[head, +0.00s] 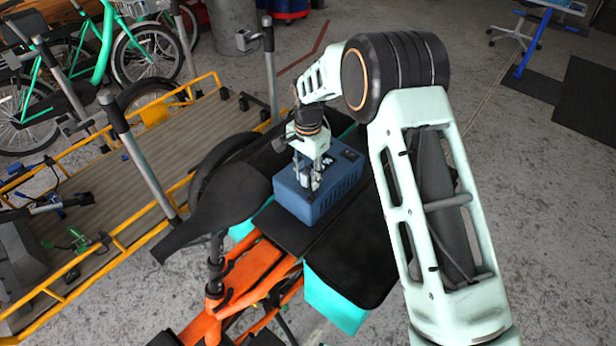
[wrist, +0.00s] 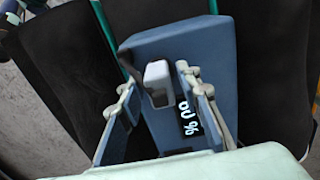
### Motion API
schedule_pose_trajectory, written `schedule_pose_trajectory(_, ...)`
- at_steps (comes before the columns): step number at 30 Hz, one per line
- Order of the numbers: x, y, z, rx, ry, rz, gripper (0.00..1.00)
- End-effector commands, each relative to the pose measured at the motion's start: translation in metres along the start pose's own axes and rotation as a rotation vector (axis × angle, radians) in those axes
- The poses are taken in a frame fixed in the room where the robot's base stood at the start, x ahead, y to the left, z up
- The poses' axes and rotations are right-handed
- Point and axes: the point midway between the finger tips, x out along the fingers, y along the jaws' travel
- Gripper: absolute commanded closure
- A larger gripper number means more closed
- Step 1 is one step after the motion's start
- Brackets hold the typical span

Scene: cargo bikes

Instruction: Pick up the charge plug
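The charge plug is a small light grey block (wrist: 157,75) standing on top of a blue charger box (wrist: 215,48). In the head view the blue box (head: 320,204) sits on the black rear deck of the orange cargo bike. My gripper (wrist: 160,92) points down over the box, with one finger on each side of the plug. The fingers are spread, with gaps to the plug visible in the wrist view.
A black display with white characters (wrist: 188,118) is on the box top by the right finger. Black bags (head: 350,262) flank the box. A yellow-railed platform (head: 85,235) with grey posts stands to the left. Open concrete floor lies at the right.

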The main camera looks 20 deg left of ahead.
Motion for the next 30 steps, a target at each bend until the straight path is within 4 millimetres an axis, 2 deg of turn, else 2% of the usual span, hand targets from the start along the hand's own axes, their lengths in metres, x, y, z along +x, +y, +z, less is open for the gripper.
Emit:
schedule_pose_trajectory(1, 0.000, 0.000, 0.000, 0.000, 0.000, 0.000, 0.76)
schedule_pose_trajectory(8, 0.000, 0.000, 0.000, 0.000, 0.000, 0.000, 1.00)
schedule_pose_trajectory(17, -0.003, -0.001, 0.000, 0.000, 0.001, -0.001, 1.00)
schedule_pose_trajectory(20, -0.014, -0.001, -0.001, 0.000, 0.003, -0.004, 1.00)
schedule_pose_trajectory(30, -0.080, -0.001, -0.001, 0.001, 0.003, -0.004, 1.00)
